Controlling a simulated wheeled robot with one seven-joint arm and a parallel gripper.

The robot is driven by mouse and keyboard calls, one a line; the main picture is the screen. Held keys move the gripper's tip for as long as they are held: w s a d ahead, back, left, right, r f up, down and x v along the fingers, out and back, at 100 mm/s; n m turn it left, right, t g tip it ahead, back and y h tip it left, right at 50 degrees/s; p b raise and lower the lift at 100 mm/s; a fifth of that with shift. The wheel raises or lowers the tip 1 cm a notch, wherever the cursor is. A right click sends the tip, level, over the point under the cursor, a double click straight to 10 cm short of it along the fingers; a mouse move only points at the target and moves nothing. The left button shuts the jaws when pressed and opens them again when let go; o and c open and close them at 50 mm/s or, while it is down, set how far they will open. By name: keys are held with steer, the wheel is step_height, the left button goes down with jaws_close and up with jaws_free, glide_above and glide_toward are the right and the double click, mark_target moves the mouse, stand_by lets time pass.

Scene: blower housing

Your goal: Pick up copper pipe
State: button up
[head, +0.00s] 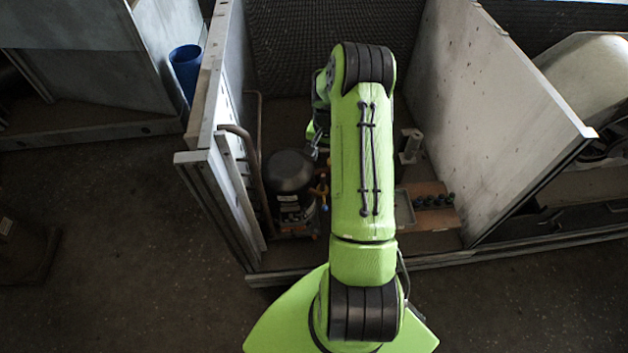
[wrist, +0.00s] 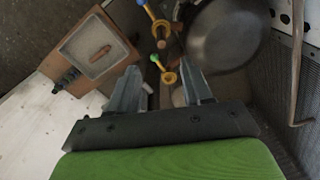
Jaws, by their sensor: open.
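In the wrist view, a short copper-coloured piece (wrist: 101,53) lies in a pale shallow tray at the upper left; it may be the copper pipe, but I cannot be sure. A long brownish bent pipe (head: 258,178) stands along the left wall in the head view, beside a black tank; a thin pipe also shows at the right edge of the wrist view (wrist: 297,70). My gripper (wrist: 160,82) is open, with nothing seen held between its fingers. It is to the lower right of the tray in the wrist view. My arm hides most of it in the head view.
The tray (wrist: 74,42) sits on a brown board (wrist: 125,66) with several dark knobs. The black tank (head: 288,172) and yellow fittings (wrist: 161,27) with coloured ends stand close by. Tall grey panels (head: 495,115) enclose the bay left and right.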

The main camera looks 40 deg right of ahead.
mark_target(323, 181)
step_height(323, 181, down, 14)
steer(key=b, duration=0.3)
steer(key=shift+w+a+r, duration=0.1)
steer(key=shift+r, duration=0.3)
jaws_close()
